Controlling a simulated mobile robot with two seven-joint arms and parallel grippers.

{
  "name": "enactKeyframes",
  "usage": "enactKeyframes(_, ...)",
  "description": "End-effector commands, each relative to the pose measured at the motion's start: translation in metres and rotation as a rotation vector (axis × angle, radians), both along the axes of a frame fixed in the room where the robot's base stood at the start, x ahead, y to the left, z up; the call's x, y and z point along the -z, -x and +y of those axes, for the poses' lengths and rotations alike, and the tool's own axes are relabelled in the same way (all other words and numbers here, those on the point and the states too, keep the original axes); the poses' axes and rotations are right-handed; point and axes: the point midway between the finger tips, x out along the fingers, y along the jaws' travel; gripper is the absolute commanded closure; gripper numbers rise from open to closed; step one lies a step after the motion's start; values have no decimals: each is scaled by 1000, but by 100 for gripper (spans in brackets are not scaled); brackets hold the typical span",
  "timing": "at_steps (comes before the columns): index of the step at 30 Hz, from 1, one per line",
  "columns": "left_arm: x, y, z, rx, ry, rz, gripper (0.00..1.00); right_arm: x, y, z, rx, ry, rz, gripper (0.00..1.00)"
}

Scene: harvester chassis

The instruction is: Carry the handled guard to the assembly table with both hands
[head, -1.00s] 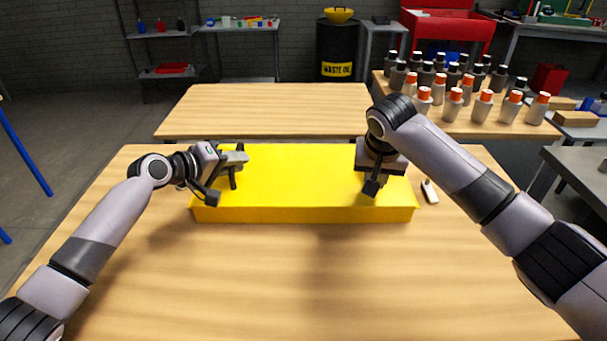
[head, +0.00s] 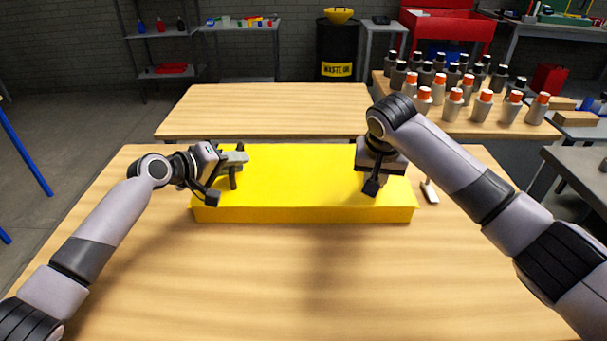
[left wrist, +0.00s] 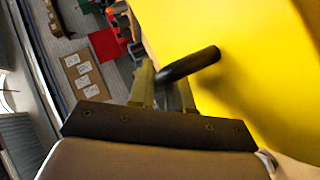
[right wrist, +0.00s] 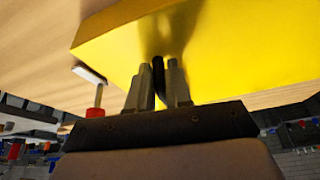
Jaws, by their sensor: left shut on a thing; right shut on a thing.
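The handled guard (head: 300,185) is a wide yellow box-like piece over the near wooden table. I cannot tell whether it rests on the table or hangs just above it. My left gripper (head: 240,160) is at its left end, shut on a black bar handle (left wrist: 192,64), which shows between the fingers in the left wrist view. My right gripper (right wrist: 158,78) is at the guard's right end, shut on another black handle (right wrist: 159,72). In the head view its fingers are hidden behind its own palm.
The near wooden table (head: 300,290) is clear in front. A small white-ended tool (head: 431,191) is just right of the guard. A second wooden table (head: 270,110) stands empty behind. Several grey bottles (head: 482,105) stand on a table at the back right.

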Motion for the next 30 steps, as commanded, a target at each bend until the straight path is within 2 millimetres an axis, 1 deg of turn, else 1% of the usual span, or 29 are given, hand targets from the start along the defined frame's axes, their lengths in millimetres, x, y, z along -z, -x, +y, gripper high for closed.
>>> enactKeyframes(1, 1, 0, 2, -2, -3, 2, 100, -1, -1, -3, 6, 3, 0, 100)
enactKeyframes(16, 2, 0, 2, -4, -4, 2, 100, -1, -1, -3, 7, 4, 0, 100)
enactKeyframes(17, -6, -2, 2, -5, 3, -10, 100, -6, -2, -3, 6, 2, -10, 100)
enactKeyframes(24, -8, -2, 2, -6, 2, -10, 100, -8, -2, -3, 6, 2, -10, 100)
enactKeyframes(30, -16, -2, 3, -7, 2, -10, 100, -17, -3, -3, 6, 2, -11, 100)
